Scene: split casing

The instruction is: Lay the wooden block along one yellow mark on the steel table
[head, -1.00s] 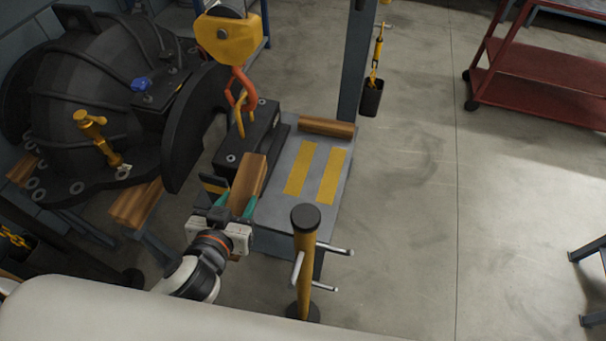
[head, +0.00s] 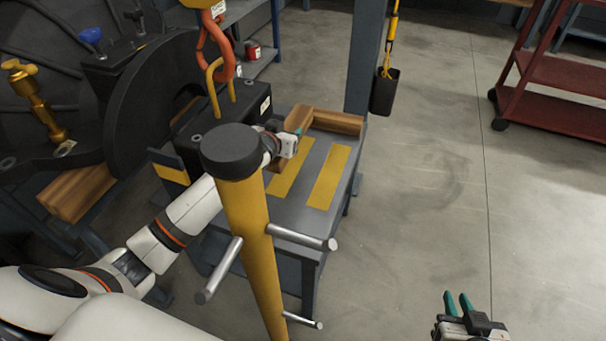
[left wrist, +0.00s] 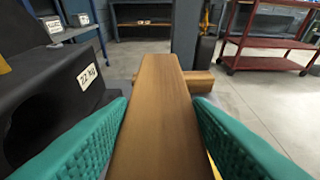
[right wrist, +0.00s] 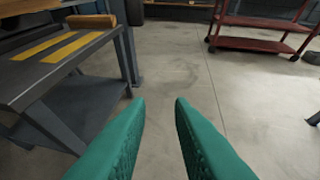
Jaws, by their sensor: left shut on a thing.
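The wooden block (left wrist: 155,110) is between the green fingers of my left gripper (left wrist: 160,110), which is shut on it. It points away from the wrist. In the head view my left gripper (head: 292,140) is over the left part of the steel table (head: 265,217), and the post hides part of the arm. Two yellow marks, left (head: 292,172) and right (head: 328,177), lie side by side on the table. The held block is left of the left mark; its height above the table is unclear. My right gripper (head: 458,301) is open and empty over the floor.
A second wooden block (head: 338,122) lies across the table's back edge. A yellow post (head: 248,225) with steel pegs stands in front. A black weight (left wrist: 60,95) and an orange hook (head: 215,45) are at the left. A red cart (head: 560,90) stands far right.

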